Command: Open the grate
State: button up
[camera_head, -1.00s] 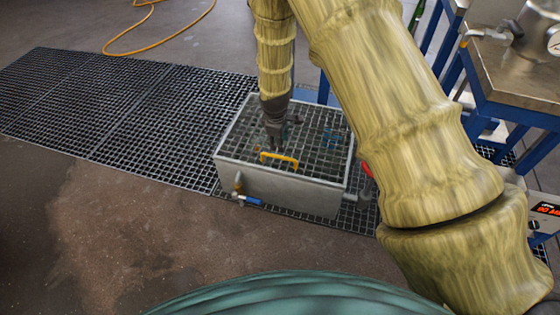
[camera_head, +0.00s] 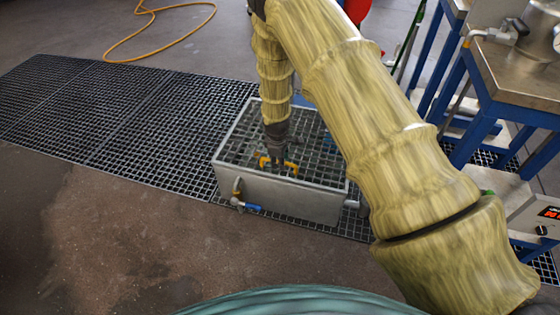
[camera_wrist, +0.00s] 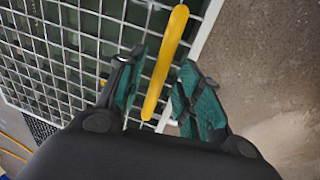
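The grate (camera_head: 310,150) is a metal grid lying flat on top of a grey metal box (camera_head: 290,195); it also shows in the wrist view (camera_wrist: 62,52). A yellow handle (camera_head: 291,168) is on the grate near its front edge. In the wrist view the handle (camera_wrist: 165,62) runs between the two green-padded fingers. My gripper (camera_head: 277,164) points down at the handle, and in the wrist view my gripper (camera_wrist: 157,88) is open, with gaps on both sides of the handle. In the head view my gripper hides the middle of the handle.
A valve with a blue lever (camera_head: 246,206) sticks out at the box's front left. Floor grating (camera_head: 110,105) lies left of the box. A blue-framed metal table (camera_head: 510,85) stands at the right. A yellow hose (camera_head: 160,45) lies on the floor behind.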

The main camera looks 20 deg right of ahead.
jog(key=shift+f, duration=0.1)
grip_shut()
dwell(0.3)
